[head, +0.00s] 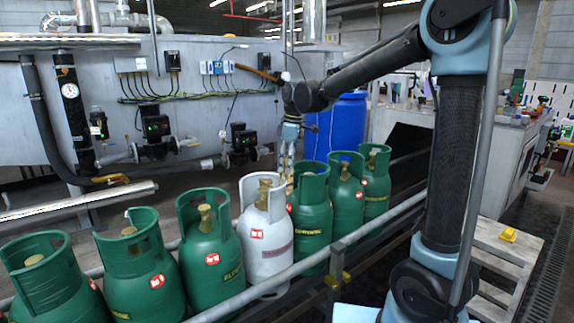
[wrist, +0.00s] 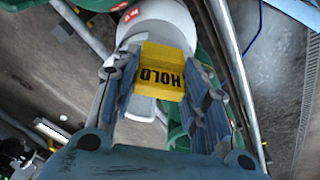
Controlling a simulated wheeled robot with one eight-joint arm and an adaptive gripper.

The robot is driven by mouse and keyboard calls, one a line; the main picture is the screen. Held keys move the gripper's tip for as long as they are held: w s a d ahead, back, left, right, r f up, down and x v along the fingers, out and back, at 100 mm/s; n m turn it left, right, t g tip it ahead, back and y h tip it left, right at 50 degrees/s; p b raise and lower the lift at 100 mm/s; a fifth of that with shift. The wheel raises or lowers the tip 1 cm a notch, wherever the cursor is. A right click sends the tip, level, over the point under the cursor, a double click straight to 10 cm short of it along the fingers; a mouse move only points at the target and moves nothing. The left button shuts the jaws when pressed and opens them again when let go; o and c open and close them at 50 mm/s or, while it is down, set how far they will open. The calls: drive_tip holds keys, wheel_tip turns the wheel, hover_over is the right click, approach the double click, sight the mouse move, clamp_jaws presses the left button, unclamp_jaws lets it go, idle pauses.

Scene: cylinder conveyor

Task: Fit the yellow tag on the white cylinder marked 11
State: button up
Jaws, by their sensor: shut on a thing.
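The white cylinder (head: 265,245) stands upright in a row of green cylinders. Its red label shows, but I cannot read its number. My gripper (head: 288,160) hangs just behind and above the white cylinder's right side in the head view. In the wrist view my gripper (wrist: 163,68) is shut on the yellow tag (wrist: 162,80), whose black lettering HOLD appears upside down. The white cylinder also shows in the wrist view (wrist: 172,22), beyond the tag. The tag overlaps it in that view; I cannot tell whether they touch.
Green cylinders stand close on both sides, such as one at the left (head: 208,255) and one at the right (head: 311,215). A metal rail (head: 300,262) runs in front of the row. A blue drum (head: 342,125) stands behind. A wooden pallet (head: 495,260) lies at the right.

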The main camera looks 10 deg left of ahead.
drive_tip(key=shift+f, duration=2.25)
drive_tip(key=o, duration=1)
wheel_tip(320, 180, up, 12)
drive_tip(key=d, duration=0.1)
drive_tip(key=shift+d, duration=0.35)
drive_tip(key=shift+w+d+f, duration=0.1)
drive_tip(key=shift+f, duration=0.05)
